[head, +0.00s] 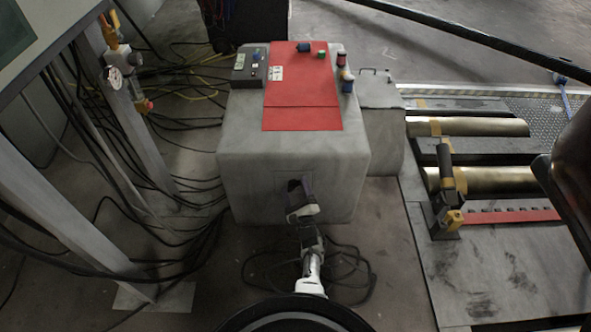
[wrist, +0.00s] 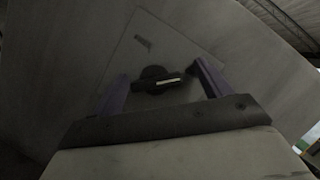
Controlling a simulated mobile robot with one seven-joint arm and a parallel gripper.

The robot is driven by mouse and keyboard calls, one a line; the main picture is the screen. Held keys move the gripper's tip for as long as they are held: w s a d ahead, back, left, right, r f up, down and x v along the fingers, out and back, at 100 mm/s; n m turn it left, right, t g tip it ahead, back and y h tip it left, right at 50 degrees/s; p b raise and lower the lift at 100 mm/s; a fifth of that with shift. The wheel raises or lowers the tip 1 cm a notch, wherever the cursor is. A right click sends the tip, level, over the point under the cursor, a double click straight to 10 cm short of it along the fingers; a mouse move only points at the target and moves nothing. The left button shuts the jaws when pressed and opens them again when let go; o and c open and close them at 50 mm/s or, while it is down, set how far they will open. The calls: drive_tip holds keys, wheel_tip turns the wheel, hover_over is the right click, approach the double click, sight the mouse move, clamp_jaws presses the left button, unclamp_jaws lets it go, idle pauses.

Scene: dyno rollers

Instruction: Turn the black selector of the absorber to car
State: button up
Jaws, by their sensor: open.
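The absorber is a large grey box (head: 235,150) in the middle of the head view. In the wrist view a square plate (wrist: 180,45) on its face carries the black selector (wrist: 153,80), a round knob with a bar and a pale pointer line toward the right. My gripper (wrist: 160,82) is open, with one finger to the left of the selector and one to the right. Neither finger visibly grips it. In the head view my gripper (head: 296,187) is at the front face of the box and hides the selector. The position markings are too dark to read.
A red mat (head: 303,85), a small dark control box (head: 249,68) and several small coloured items lie on top of the absorber. Cables cover the floor at left beside a metal frame (head: 135,120). Brass rollers (head: 470,127) stand at right. A black bar crosses the top right.

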wheel_tip(320, 180, up, 19)
drive_tip(key=p, duration=0.9)
